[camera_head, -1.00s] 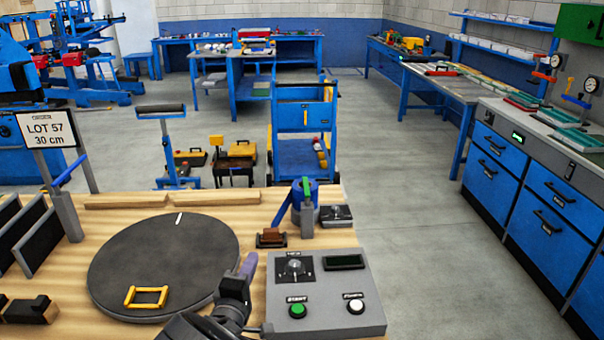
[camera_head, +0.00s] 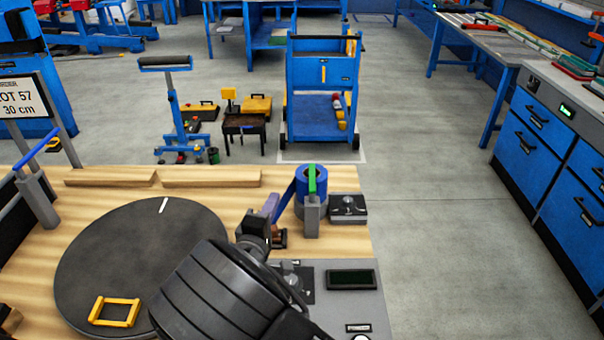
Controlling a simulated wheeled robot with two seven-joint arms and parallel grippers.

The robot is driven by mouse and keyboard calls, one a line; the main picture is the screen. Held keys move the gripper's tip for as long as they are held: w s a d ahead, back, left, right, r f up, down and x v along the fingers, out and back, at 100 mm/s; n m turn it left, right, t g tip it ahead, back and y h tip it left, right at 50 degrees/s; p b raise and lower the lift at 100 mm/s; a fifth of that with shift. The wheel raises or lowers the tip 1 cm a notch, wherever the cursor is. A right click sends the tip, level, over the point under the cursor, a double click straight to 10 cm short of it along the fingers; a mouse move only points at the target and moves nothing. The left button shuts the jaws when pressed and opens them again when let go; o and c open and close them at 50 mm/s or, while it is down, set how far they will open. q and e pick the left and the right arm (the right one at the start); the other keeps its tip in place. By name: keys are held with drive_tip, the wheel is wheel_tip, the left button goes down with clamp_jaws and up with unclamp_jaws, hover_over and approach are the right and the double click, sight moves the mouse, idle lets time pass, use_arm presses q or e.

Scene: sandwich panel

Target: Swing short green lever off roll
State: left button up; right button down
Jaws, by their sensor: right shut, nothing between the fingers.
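The short green lever (camera_head: 312,181) stands on top of a grey post (camera_head: 311,219), in front of the blue roll (camera_head: 322,183). It looks upright in this view. I cannot tell whether it touches the roll. A blue strip (camera_head: 287,196) slants down from the roll's left side. My right gripper (camera_head: 269,204) is shut and empty, its purple fingers pointing up just left of the strip and post. A gap shows between it and the green lever. My left gripper is not in view.
A dark round turntable (camera_head: 120,250) with a yellow frame (camera_head: 114,311) lies left. A control panel (camera_head: 365,302) is in front, partly behind my arm. A brown block (camera_head: 280,239) is beside my gripper.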

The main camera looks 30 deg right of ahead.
sight(312, 182)
drive_tip(key=w+d+p, duration=0.4)
drive_tip(key=w+d, duration=0.2)
drive_tip(key=d, duration=0.4)
idle(0.4)
